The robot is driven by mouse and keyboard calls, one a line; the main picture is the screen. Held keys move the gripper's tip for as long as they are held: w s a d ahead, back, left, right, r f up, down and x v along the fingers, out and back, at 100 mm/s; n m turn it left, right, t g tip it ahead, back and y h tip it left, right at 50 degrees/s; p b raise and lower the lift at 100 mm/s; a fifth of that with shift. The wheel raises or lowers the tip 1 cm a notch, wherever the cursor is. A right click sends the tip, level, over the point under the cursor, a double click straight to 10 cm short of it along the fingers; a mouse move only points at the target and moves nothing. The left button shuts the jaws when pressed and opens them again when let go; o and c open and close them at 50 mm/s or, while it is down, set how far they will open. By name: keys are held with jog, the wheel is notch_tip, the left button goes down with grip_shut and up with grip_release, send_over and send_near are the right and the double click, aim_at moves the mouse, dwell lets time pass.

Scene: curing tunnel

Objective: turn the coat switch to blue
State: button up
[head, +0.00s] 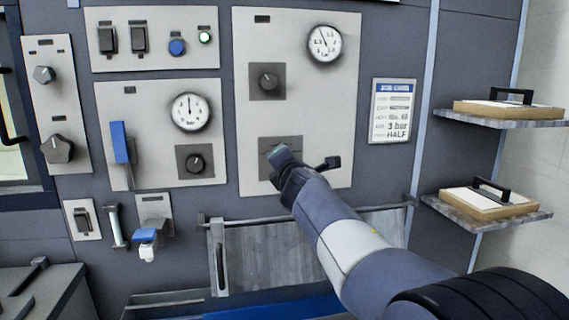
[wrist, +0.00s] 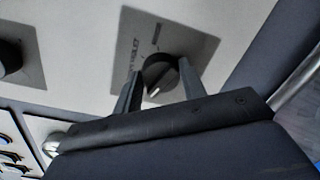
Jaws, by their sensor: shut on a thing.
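A round dark knob (wrist: 160,70) with a white pointer mark sits on a grey square plate (wrist: 142,38) in the wrist view. Lettering beside it is too blurred to read, so I cannot confirm that it is the coat switch. My gripper (wrist: 161,80) has a finger on each side of the knob and is shut on it. The pointer aims toward the lower left of the wrist view. In the head view my gripper (head: 283,168) is at the lower square plate (head: 293,144) of the tall panel and hides the knob.
Another knob (head: 267,81) and a gauge (head: 324,43) sit above on the panel. A notice (head: 394,110) hangs to the right, beside two shelves (head: 497,118) bearing framed boards. A blue lever (head: 121,142) and more switches are on the left. A railed metal bin (head: 262,255) stands below.

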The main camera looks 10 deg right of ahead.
dwell(0.3)
jog(key=o, duration=0.9)
jog(key=shift+o, duration=0.2)
jog(key=shift+s, duration=0.1)
jog(key=s, duration=1)
jog(key=shift+s+a+r, duration=0.25)
jog(key=shift+s+a, duration=0.05)
jog(key=shift+w, duration=0.1)
jog(key=w, duration=1)
jog(key=shift+w+d+f, duration=0.25)
jog(key=shift+w+d, duration=0.05)
jog(key=shift+w, duration=0.05)
jog(key=shift+s, duration=0.1)
